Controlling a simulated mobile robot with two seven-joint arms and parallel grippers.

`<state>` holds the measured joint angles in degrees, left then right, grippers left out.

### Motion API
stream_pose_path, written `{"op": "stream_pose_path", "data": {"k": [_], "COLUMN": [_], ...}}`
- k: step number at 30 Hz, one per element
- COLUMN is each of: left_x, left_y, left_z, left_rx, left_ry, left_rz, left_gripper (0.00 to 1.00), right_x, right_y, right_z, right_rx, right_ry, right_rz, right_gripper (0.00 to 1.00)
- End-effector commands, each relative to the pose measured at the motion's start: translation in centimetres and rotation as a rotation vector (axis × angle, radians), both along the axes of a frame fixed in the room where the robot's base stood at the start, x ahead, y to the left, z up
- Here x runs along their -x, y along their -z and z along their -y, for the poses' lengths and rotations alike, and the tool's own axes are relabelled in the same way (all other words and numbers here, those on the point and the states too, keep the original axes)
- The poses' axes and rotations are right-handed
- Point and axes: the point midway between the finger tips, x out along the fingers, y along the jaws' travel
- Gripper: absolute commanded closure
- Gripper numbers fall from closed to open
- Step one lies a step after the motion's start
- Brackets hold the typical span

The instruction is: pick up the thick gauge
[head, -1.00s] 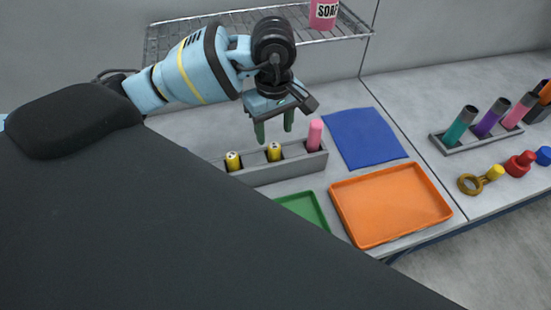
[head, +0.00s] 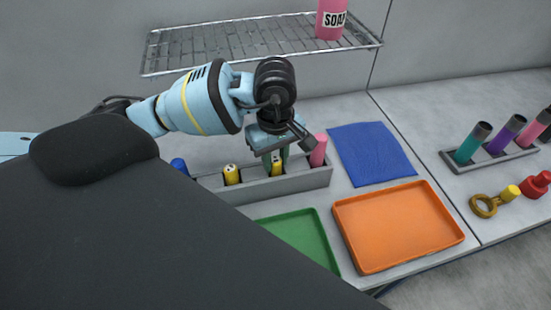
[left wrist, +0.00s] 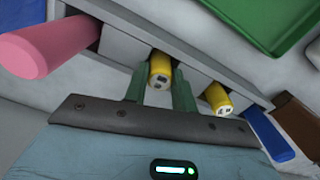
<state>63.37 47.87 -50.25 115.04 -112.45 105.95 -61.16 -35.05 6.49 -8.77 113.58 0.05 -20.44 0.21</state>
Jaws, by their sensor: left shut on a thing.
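A grey rack (head: 250,189) holds two yellow gauges with small dark marks on their ends, too small to read. My left gripper (head: 275,160) is shut on the right yellow gauge (head: 277,169), which stands in its slot. In the left wrist view, the green fingers of this gripper (left wrist: 160,90) lie on both sides of that gauge (left wrist: 160,72). The other yellow gauge (head: 231,174) stands to the left in the rack and also shows in the left wrist view (left wrist: 217,98). Which one is the thick gauge I cannot tell by width. My right gripper is out of view.
A pink cylinder (head: 319,150) stands at the rack's right end, close to my gripper. A blue one (head: 179,166) shows at its left end. A green tray (head: 300,238), an orange tray (head: 398,225) and a blue mat (head: 370,153) lie nearby. A wire shelf (head: 230,45) hangs behind.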

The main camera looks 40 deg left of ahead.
Motion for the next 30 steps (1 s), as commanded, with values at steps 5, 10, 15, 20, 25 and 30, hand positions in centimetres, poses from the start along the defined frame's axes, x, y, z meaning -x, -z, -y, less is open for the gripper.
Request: {"op": "stream_pose_path", "data": {"k": [5, 10, 15, 20, 25, 30], "left_x": [0.0, -0.1, -0.1, -0.1, -0.1, 0.0], "left_y": [0.0, -1.3, -4.7, -7.7, -9.6, -10.1], "left_z": [0.0, 0.0, 0.0, 0.0, 0.0, 0.0], "left_rx": [0.0, -0.001, -0.001, -0.001, 0.001, 0.0], "left_ry": [0.0, -0.001, -0.001, -0.002, -0.001, 0.0], "left_rz": [0.0, 0.006, 0.014, 0.014, 0.009, 0.001], "left_gripper": [0.94, 0.94, 0.94, 0.94, 0.94, 0.94], "right_x": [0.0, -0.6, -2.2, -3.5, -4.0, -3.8], "right_y": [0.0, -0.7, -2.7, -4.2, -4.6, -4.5], "right_z": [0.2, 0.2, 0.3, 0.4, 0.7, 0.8], "right_rx": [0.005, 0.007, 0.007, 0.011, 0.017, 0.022], "right_ry": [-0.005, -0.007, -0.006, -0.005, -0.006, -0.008], "right_rz": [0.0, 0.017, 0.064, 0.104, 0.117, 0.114], "right_gripper": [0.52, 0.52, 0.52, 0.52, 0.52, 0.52]}}
